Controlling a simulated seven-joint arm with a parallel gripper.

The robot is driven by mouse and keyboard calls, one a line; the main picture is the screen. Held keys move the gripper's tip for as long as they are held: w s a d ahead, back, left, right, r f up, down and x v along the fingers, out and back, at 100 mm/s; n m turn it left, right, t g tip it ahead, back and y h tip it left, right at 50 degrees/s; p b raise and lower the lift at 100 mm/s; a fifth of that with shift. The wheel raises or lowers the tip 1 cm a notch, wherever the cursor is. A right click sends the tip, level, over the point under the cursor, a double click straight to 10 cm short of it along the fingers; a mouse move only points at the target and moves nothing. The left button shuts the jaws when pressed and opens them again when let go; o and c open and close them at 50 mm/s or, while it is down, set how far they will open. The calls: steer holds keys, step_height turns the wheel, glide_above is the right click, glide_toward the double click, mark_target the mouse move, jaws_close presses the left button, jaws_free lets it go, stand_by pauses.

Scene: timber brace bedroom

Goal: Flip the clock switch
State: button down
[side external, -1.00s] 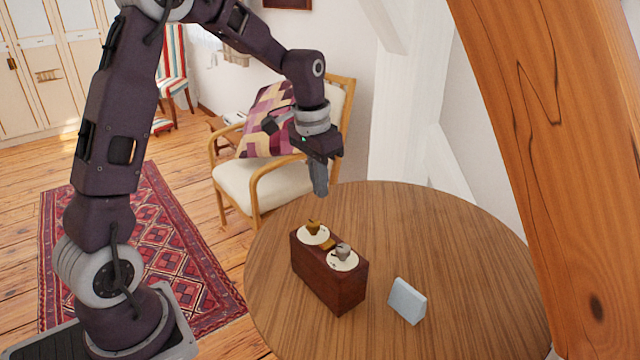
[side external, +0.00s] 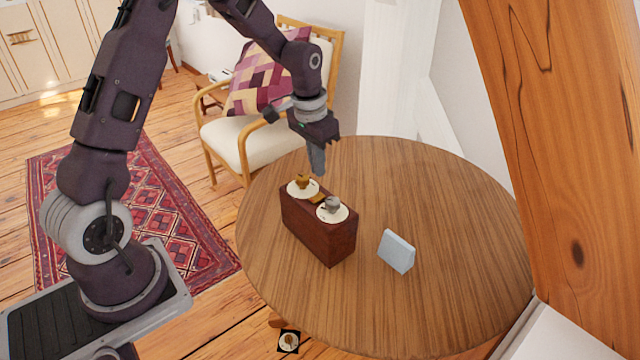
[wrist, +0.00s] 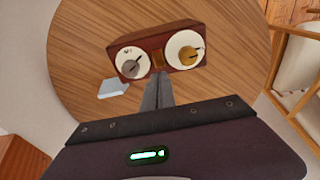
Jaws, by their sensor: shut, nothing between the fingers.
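The clock seems to be the dark red-brown box (side external: 322,232) standing on the round wooden table. Its top carries two round white dials, one with a gold knob (side external: 302,181) and one with a grey knob (side external: 332,204). A small brass-brown piece, perhaps the switch (side external: 318,197), sits between the dials; it also shows in the wrist view (wrist: 157,58). My gripper (side external: 318,172) points down with its fingers shut and empty, just above the box. In the wrist view the fingertips (wrist: 158,78) appear just below the brass piece; I cannot tell whether they touch the box.
A pale blue-grey wedge (side external: 396,252) stands on the round table (side external: 450,220), right of the box. A thick timber brace (side external: 545,150) rises at the right. An armchair (side external: 245,135) with a patterned cushion stands behind the table.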

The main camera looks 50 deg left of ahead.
mark_target(321, 195)
steer(key=f, duration=0.6)
steer(key=shift+w+f, duration=0.15)
steer(key=shift+w, duration=0.25)
steer(key=shift+f, duration=0.2)
steer(key=shift+s, duration=0.1)
steer(key=shift+s+r, duration=0.2)
steer(key=shift+s, duration=0.5)
